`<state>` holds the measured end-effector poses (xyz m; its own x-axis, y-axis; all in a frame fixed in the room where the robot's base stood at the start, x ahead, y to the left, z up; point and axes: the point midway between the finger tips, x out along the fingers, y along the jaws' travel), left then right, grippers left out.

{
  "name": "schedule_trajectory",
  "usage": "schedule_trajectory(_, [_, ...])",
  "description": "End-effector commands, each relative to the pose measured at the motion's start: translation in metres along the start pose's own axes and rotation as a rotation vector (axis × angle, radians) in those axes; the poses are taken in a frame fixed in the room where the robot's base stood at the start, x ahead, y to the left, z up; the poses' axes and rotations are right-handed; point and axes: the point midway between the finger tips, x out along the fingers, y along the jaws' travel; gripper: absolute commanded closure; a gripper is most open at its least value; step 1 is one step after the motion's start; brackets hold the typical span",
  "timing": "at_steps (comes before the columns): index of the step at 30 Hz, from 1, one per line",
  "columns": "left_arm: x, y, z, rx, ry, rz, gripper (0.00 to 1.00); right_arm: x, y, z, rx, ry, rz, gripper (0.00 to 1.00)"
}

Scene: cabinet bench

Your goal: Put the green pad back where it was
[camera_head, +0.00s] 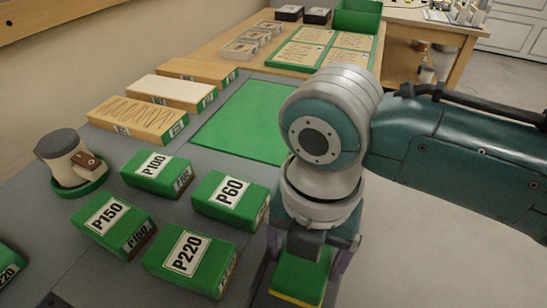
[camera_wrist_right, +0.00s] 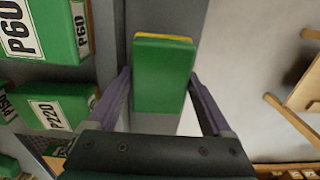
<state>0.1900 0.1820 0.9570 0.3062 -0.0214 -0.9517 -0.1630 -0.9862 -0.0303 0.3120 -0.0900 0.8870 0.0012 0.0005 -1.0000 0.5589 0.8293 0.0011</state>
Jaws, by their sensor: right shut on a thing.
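The green pad (camera_head: 301,279) is a green block with a yellow layer along one edge. My right gripper (camera_head: 304,262) is shut on it at the bench's front edge, right of the P220 block. In the right wrist view the pad (camera_wrist_right: 163,85) sits between the two purple-grey fingers (camera_wrist_right: 160,78), with the bench edge and pale floor around it. Whether it touches the bench is unclear. My left gripper is not in view.
Green blocks marked P60 (camera_head: 230,198), P100 (camera_head: 157,174), P150 (camera_head: 113,226) and P220 (camera_head: 190,260) stand on the grey bench. A tool (camera_head: 70,160) rests on a green base at left. A flat green mat (camera_head: 240,122) is clear. Wooden boards (camera_head: 138,117) lie behind.

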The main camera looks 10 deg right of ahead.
Motion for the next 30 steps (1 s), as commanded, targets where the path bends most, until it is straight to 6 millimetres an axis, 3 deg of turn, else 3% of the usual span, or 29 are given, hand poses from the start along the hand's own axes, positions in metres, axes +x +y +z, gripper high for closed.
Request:
schedule_trajectory(1, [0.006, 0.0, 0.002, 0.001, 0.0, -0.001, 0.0, 0.012, 0.0, -0.001, 0.0, 0.003, -0.002, 0.68])
schedule_trajectory(4, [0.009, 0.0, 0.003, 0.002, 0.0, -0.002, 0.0, 0.024, 0.0, -0.001, 0.0, 0.003, 0.0, 0.68])
schedule_trajectory(17, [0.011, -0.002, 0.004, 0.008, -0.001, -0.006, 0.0, 0.03, 0.0, 0.0, 0.0, 0.001, 0.0, 0.68])
schedule_trajectory(18, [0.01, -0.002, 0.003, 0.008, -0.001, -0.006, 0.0, 0.029, 0.0, -0.001, 0.0, 0.001, 0.0, 0.11])
schedule_trajectory(21, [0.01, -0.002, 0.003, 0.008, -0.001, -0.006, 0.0, 0.029, 0.0, -0.001, 0.0, 0.001, 0.0, 0.0])
schedule_trajectory(30, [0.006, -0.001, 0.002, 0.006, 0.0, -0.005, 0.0, 0.024, 0.0, -0.001, 0.0, 0.001, 0.0, 0.0])
